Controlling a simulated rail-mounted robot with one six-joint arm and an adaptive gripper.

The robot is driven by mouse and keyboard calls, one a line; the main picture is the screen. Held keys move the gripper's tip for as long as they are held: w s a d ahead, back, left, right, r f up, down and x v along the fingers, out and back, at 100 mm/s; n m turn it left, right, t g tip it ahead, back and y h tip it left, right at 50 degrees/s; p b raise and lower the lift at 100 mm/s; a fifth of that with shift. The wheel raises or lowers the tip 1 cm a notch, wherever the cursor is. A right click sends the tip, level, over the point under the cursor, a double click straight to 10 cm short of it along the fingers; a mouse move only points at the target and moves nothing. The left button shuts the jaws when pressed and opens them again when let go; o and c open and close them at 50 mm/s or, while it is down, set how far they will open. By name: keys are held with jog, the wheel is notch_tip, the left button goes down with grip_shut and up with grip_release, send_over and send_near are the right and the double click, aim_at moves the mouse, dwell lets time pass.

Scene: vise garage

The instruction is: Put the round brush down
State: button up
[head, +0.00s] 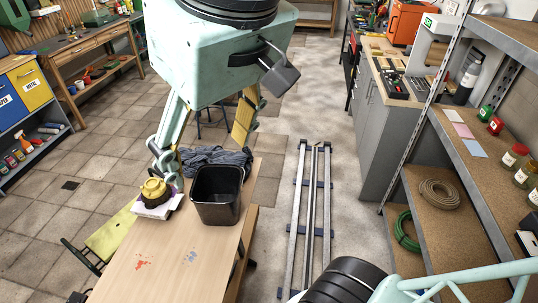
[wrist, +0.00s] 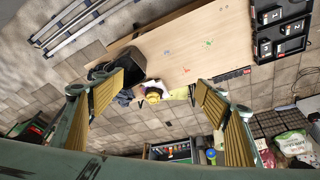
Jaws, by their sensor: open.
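The round brush (head: 153,189), with a yellow top and a dark lower part, sits on a white pad (head: 157,209) near the left edge of the wooden table (head: 178,262). In the wrist view the brush (wrist: 153,97) shows small, in the gap between my fingers and beyond them. My gripper (head: 205,158) is spread wide and empty, above the table's far end. In the wrist view its two fingers (wrist: 160,90) stand far apart with nothing between the pads. The underside of the brush is hidden.
A black bin (head: 217,195) stands on the table just right of the brush, with a dark crumpled cloth (head: 218,158) behind it. The near table top is clear apart from small paint marks. Shelves (head: 455,215) stand at the right, and floor rails (head: 314,225) run between.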

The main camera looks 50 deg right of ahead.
jog(key=s, duration=0.1)
jog(key=s+f, duration=0.1)
jog(key=s, duration=0.2)
jog(key=shift+s+f, duration=0.25)
jog(key=shift+s, duration=0.1)
jog(key=shift+o, duration=0.5)
jog(key=shift+w, duration=0.1)
dwell(0.4)
